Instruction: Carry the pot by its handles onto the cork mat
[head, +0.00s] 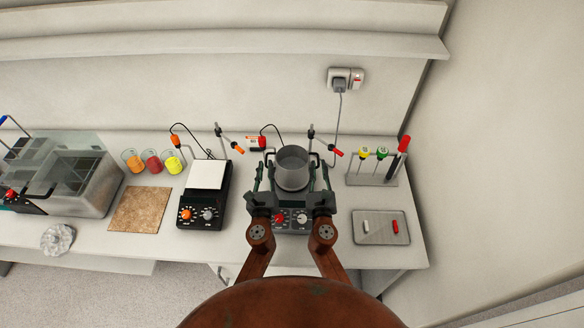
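The grey metal pot (292,178) stands upright on a black hot plate with knobs (292,218), centre in the head view. It looks empty. A dark handle sticks out on each of its sides. My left gripper (263,170) is at the pot's left side, near the left handle, with its fingers apart. My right gripper (320,170) is at the right side, near the right handle, also with its fingers apart. Whether the fingers touch the handles is too small to tell. The brown cork mat (140,210) lies bare on the bench at the left.
A second hot plate (185,212) with a white top stands between pot and mat. Several coloured beakers (152,162) are behind the mat, and a glass-walled bath (85,185) is left of it. A tray (381,235) and a tool rack (372,180) are at the right.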

